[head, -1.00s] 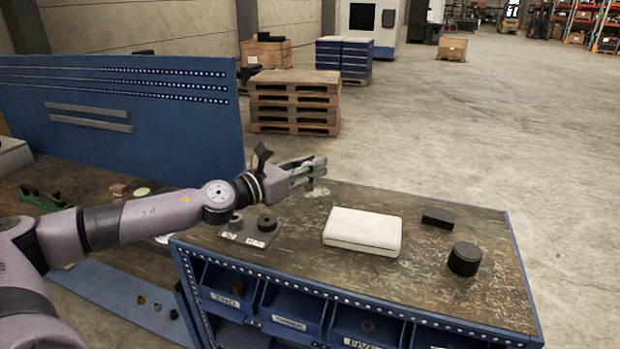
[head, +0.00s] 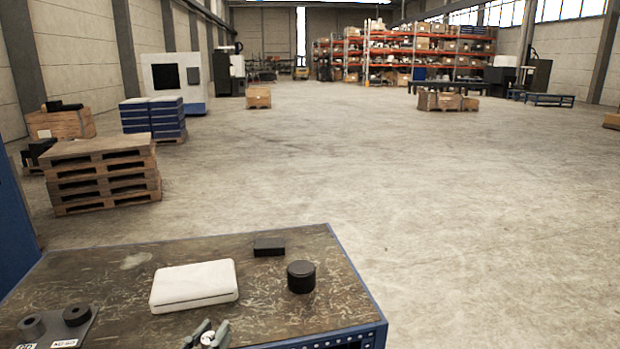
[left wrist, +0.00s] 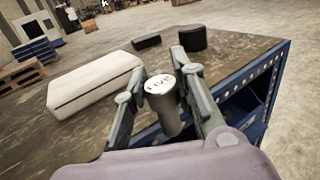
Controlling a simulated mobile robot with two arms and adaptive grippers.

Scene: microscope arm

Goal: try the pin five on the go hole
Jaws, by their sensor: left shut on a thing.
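My left gripper (head: 207,336) shows at the bottom edge of the head view, near the front of the bench top. In the left wrist view its two fingers (left wrist: 163,98) are shut on a grey cylindrical pin (left wrist: 171,118) with a white top lettered FIVE. The gauge block (head: 88,333) lies at the lower left of the head view. It carries two dark rings: the go hole's ring (head: 32,327) at left, and the no-go ring (head: 77,315) at right. The pin is apart from the block, to its right. My right gripper is not in view.
A white case (head: 194,287) lies mid-bench, just beyond my left gripper. A black block (head: 268,247) and a black round container (head: 301,276) stand to its right. Bench top (head: 262,318) is clear right of the gripper. Pallets (head: 103,176) stand on the floor behind.

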